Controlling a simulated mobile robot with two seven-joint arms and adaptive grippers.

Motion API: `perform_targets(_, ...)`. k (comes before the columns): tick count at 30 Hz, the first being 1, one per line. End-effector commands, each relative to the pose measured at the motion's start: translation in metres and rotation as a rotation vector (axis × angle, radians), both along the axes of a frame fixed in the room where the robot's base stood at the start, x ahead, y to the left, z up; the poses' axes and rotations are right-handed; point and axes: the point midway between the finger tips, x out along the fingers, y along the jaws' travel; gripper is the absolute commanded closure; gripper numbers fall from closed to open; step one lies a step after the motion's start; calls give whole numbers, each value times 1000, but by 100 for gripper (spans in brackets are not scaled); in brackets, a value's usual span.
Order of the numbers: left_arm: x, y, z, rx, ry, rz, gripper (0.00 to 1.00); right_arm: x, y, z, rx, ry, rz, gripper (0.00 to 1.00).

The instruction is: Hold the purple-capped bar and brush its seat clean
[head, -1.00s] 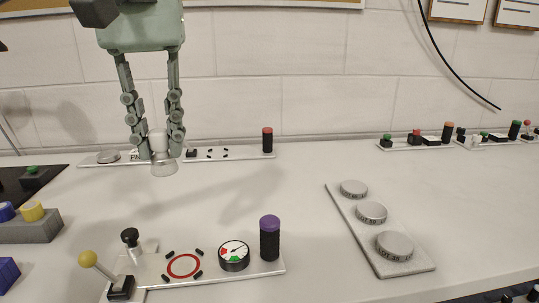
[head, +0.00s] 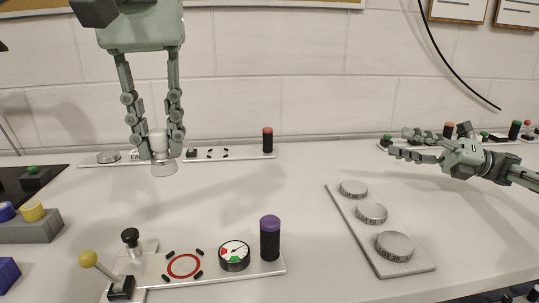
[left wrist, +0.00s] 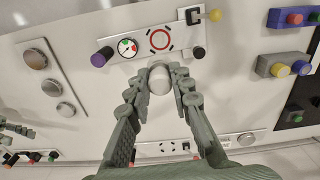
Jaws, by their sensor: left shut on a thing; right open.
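The purple-capped bar (head: 270,238) is a black knurled post standing upright at the right end of a pale plate (head: 215,281) in front. A red ring seat (head: 183,266), with several small black clips around it, lies flat on that plate. Both also show in the left wrist view, as the purple cap (left wrist: 99,59) and the ring (left wrist: 159,39). My left gripper (head: 156,146) points down, shut on a pale piece with a flared lower end (head: 164,168), behind the plate and above the table. My right gripper (head: 400,144) is open and empty at the right, well apart from the bar.
A dial (head: 234,256) stands between ring and bar. A black knob (head: 130,237) and yellow-balled lever (head: 87,259) stand at the plate's left. A tray with three round discs (head: 371,212) lies right. A red-capped post (head: 267,140) stands at the back. The middle table is clear.

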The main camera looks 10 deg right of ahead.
Motion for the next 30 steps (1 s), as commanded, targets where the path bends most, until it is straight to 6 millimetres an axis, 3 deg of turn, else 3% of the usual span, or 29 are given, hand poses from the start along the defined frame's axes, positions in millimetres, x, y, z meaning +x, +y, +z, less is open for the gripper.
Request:
perform_targets(1,0,0,0,0,0,0,100,-3,33,7,-28,-23,90,49)
perform_targets(3,0,0,0,0,0,0,100,-12,75,13,-81,-50,211,49)
perform_targets(8,0,0,0,0,0,0,100,-44,164,26,-249,-135,500,49)
perform_targets(11,0,0,0,0,0,0,100,-73,217,32,-410,-216,697,49)
perform_targets(15,0,0,0,0,0,0,100,-122,282,37,-778,-389,988,49)
perform_targets(19,0,0,0,0,0,0,100,-146,311,40,-1169,-560,1135,49)
perform_targets(24,0,0,0,0,0,0,100,-151,326,54,-1548,-726,1153,49)
perform_targets(30,0,0,0,0,0,0,100,-149,331,61,-1716,-798,1122,49)
